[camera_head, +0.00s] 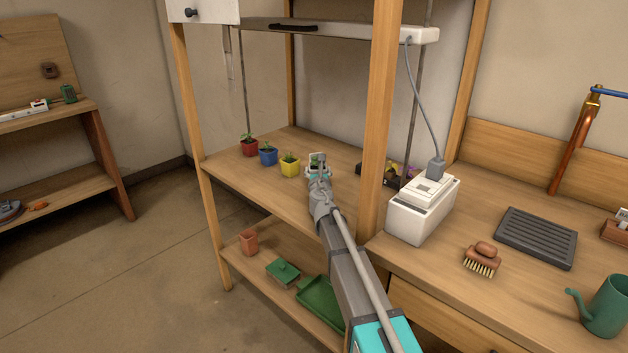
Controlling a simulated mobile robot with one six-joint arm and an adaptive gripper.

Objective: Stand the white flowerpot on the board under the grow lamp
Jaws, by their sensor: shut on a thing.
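My arm reaches over the wooden board (235,160) under the grow lamp (340,32). My gripper (318,168) is shut on the white flowerpot (313,157), of which only a small pale part and some green leaves show.
A wooden post (378,110) stands close to the right of my arm. A dark tray (371,171) with colourful items lies behind it. A white box (421,209) with a plugged-in cable, a brush (482,262) and a green watering can (604,308) are on the right bench.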

